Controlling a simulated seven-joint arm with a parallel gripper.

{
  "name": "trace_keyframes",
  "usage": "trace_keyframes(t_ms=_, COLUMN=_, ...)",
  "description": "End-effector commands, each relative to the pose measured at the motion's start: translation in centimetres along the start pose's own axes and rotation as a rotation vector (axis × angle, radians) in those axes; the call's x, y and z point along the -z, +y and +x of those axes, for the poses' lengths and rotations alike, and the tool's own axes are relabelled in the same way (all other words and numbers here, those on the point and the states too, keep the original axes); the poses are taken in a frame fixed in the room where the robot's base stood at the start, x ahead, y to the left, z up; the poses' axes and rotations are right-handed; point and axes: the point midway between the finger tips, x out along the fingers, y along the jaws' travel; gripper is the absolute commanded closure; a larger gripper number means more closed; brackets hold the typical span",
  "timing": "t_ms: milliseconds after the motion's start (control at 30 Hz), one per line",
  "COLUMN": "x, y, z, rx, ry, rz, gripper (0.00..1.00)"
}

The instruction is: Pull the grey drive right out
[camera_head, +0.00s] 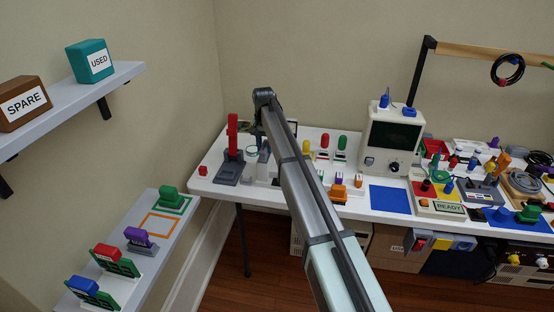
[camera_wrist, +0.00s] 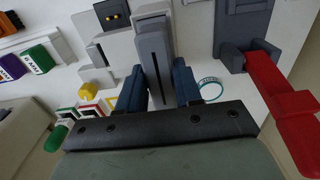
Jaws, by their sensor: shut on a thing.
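The grey drive (camera_wrist: 154,52) is a long grey block with a dark slot line, between my fingers in the wrist view. My gripper (camera_wrist: 158,88) is shut on it, one dark blue finger on each side. The drive's far end lies by a pale grey housing (camera_wrist: 118,46); I cannot tell how much of it is still inside. In the head view the grey drive (camera_head: 263,156) shows small below my wrist at the table's left part. The fingertips are too small to make out there.
A red lever on a dark grey base (camera_head: 229,171) stands close left of the drive; its red arm (camera_wrist: 275,82) is at right in the wrist view. Coloured plugs (camera_head: 340,190) and a cream monitor (camera_head: 392,138) are to the right. A blue mat (camera_head: 390,199) is bare.

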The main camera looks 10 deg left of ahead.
Motion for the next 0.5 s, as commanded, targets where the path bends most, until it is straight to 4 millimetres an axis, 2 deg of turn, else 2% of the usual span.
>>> trace_keyframes(t_ms=500, x=0.05, y=-0.03, z=-0.81, rx=0.001, ry=0.001, rz=0.000, gripper=1.00)
